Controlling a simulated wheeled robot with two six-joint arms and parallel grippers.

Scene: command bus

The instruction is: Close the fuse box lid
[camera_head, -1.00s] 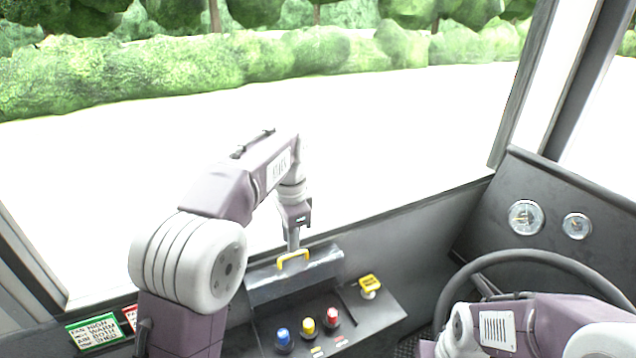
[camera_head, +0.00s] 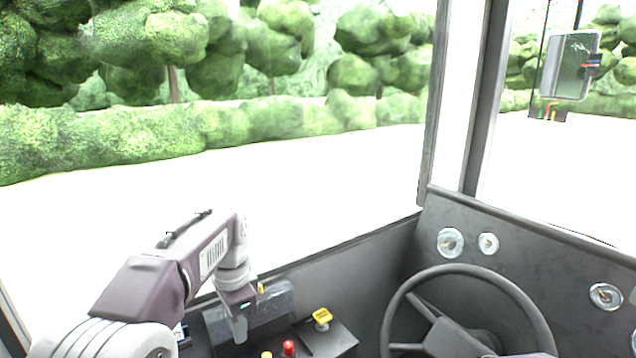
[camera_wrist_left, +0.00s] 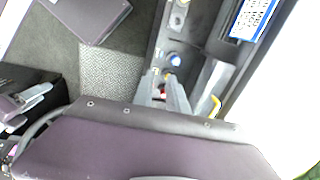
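The fuse box lid (camera_head: 270,305) is a dark grey, glossy cover with a yellow handle (camera_head: 261,288) at the back of the console in the head view. Its angle is hard to judge because my left gripper partly hides it. The handle also shows in the left wrist view (camera_wrist_left: 215,106). My left gripper (camera_head: 239,330) points down in front of the lid's left part. In the left wrist view its fingers (camera_wrist_left: 165,92) are apart, with a red button seen between them. They hold nothing and are beside the handle. Part of my right arm shows there, its gripper unclear.
A red button (camera_head: 289,348) and a yellow switch (camera_head: 321,317) are on the console. A blue button (camera_wrist_left: 174,59) shows in the left wrist view. The steering wheel (camera_head: 469,268) stands to the right, below dashboard gauges (camera_head: 451,242). The windshield is behind the lid.

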